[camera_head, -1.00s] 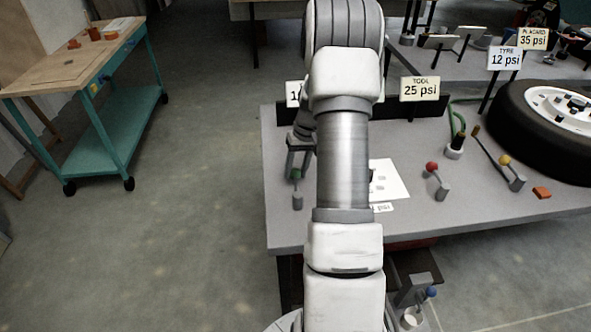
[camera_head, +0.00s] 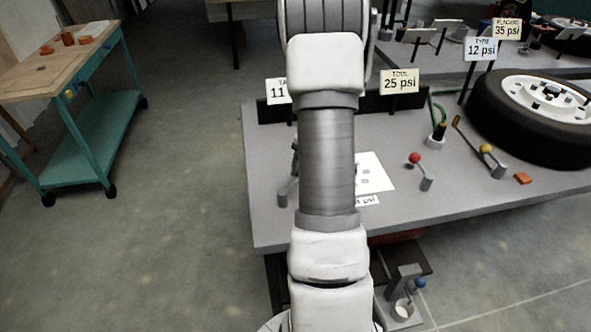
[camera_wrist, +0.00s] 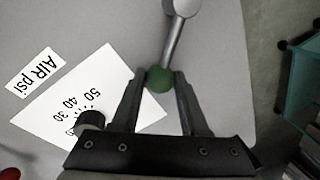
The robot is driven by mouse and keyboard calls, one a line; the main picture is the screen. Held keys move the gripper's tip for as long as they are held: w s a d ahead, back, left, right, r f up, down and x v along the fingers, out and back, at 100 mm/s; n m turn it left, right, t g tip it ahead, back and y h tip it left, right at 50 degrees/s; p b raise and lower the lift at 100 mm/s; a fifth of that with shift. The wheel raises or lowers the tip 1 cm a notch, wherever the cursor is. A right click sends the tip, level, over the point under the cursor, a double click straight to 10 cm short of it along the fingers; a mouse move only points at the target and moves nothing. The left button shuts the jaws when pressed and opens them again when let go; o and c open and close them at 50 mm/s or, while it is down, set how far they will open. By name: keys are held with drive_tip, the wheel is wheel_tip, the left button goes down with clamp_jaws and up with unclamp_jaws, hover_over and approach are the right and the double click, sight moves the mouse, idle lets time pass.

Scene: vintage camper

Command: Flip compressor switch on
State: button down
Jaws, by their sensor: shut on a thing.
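A lever with a green ball knob (camera_wrist: 159,79) shows in the wrist view, its grey stem running up to a round grey base. My gripper (camera_wrist: 160,77) has its two fingers on either side of the green knob, shut on it. In the head view my arm hides the gripper, and only part of the lever's grey base (camera_head: 284,190) shows left of the arm. I see no label that names a compressor switch. A lever with a blue knob (camera_head: 420,283) stands low, below the table's front edge.
The grey table (camera_head: 440,210) also bears a red-knobbed lever (camera_head: 415,158), a yellow-knobbed lever (camera_head: 487,149), an orange block (camera_head: 522,178) and a tire (camera_head: 490,110). A white gauge card (camera_wrist: 60,110) lies beside the lever. A teal cart (camera_head: 95,140) stands left, with open floor between.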

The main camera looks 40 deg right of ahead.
drive_tip(key=shift+s+d+m, duration=0.1)
drive_tip(key=shift+s+m, duration=0.85)
drive_tip(key=shift+m, duration=0.35)
drive_tip(key=shift+s, duration=0.1)
drive_tip(key=shift+c, duration=2.2)
unclamp_jaws()
drive_tip(key=shift+r, duration=0.15)
drive_tip(key=s+r+p, duration=0.2)
drive_tip(key=s+r, duration=0.1)
drive_tip(key=r, duration=1.4)
drive_tip(key=shift+s+d+p, duration=0.2)
drive_tip(key=shift+p, duration=0.2)
drive_tip(key=shift+f, duration=0.1)
